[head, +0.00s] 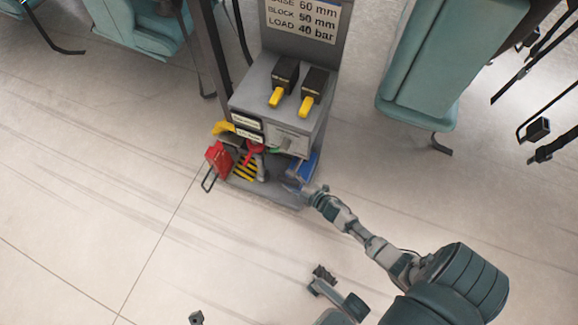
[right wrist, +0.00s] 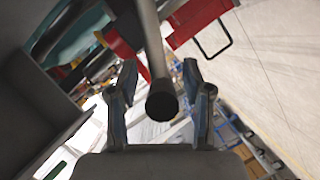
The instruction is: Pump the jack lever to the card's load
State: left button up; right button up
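The card (head: 305,20) on the grey stand reads raise 60 mm, block 50 mm, load 40 bar; its top line is partly cut off. In the right wrist view, a grey lever with a round black end (right wrist: 161,100) comes down between the fingers of my right gripper (right wrist: 160,82). The fingers are apart, with gaps on both sides of the lever. In the head view my right gripper (head: 300,189) is at the stand's lower front right. My left gripper (head: 260,295) shows only in part at the bottom edge, its fingertips wide apart and empty.
The grey cabinet (head: 275,128) carries two black blocks with yellow handles (head: 277,97). A red item (head: 218,160) with a wire handle is at its lower left, near a yellow-black striped patch (head: 244,170). Teal seats (head: 440,60) stand on both sides. The front floor is clear.

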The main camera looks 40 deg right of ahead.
jog(key=shift+s+a+r, duration=0.15)
jog(key=shift+s, duration=0.2)
jog(key=v, duration=1.1)
dwell(1.1)
